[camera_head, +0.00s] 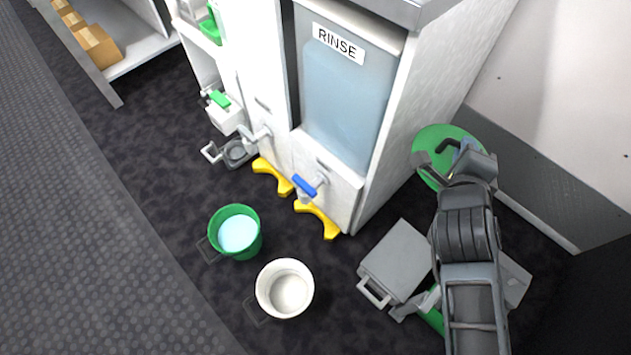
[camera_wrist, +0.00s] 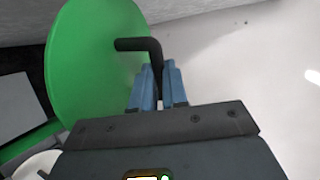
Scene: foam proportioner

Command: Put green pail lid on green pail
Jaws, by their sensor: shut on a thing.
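The green pail lid (camera_head: 433,139) is a flat round disc with a dark bent handle, held up at the right beside the white cabinet. My gripper (camera_head: 455,152) is shut on the lid's handle. In the wrist view, the blue fingers (camera_wrist: 158,86) close around the dark handle, and the lid (camera_wrist: 95,65) stands tilted to their left. The green pail (camera_head: 250,243) stands upright on the floor at the lower left, open at the top with pale blue liquid inside. The lid is well apart from it, up and to the right.
A white pail (camera_head: 285,311) stands right next to the green pail. The white cabinet with the RINSE tank (camera_head: 347,95) and yellow feet (camera_head: 318,219) stands between lid and green pail. A grey box (camera_head: 396,262) lies below my arm. Dark floor left of the pails is clear.

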